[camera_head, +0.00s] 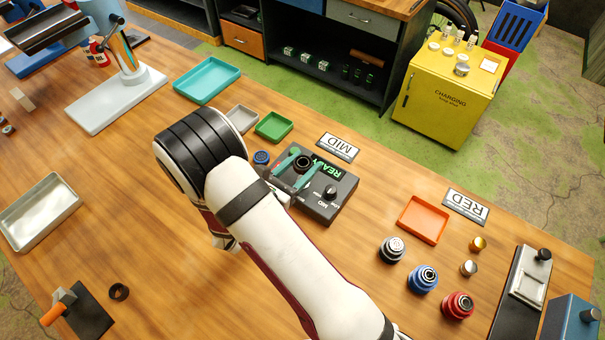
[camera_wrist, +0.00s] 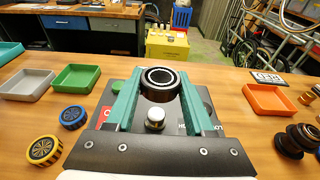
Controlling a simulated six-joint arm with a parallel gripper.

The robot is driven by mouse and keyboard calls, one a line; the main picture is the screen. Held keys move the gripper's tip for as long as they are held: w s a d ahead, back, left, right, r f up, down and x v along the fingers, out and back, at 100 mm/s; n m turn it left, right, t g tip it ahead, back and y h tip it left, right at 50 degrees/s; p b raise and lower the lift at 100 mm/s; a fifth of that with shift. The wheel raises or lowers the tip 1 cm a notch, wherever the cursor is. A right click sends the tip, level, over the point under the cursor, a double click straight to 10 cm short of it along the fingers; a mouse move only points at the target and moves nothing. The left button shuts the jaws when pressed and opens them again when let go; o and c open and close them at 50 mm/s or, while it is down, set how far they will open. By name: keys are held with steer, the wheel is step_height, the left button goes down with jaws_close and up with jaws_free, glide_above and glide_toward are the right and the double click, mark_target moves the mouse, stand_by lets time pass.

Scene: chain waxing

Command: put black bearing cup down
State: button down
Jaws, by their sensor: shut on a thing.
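The black bearing cup (camera_wrist: 161,82) is a dark ring with an open centre, and it is between the tips of my gripper's two teal fingers in the wrist view. My gripper (camera_head: 300,169) is shut on the cup (camera_head: 303,162), over the black box with the green READY display (camera_head: 326,167) in the head view. The cup looks upright. I cannot tell whether its underside touches the box. The box (camera_head: 318,209) carries a black knob (camera_head: 330,192), and a pale round button (camera_wrist: 155,119) shows between the fingers. My arm hides part of the box's left side.
Green (camera_head: 274,126), grey (camera_head: 242,119) and teal (camera_head: 207,80) trays lie behind the box. An orange tray (camera_head: 424,220) lies right, near several dark, blue and red cups (camera_head: 423,279). Blue (camera_wrist: 73,117) and yellow-rimmed (camera_wrist: 44,150) discs sit left of the fingers.

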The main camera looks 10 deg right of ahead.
step_height(320, 180, down, 4)
steer(key=shift+f, duration=0.15)
steer(key=shift+f, duration=0.1)
steer(key=shift+f, duration=0.1)
steer(key=shift+c, duration=1.4)
jaws_free()
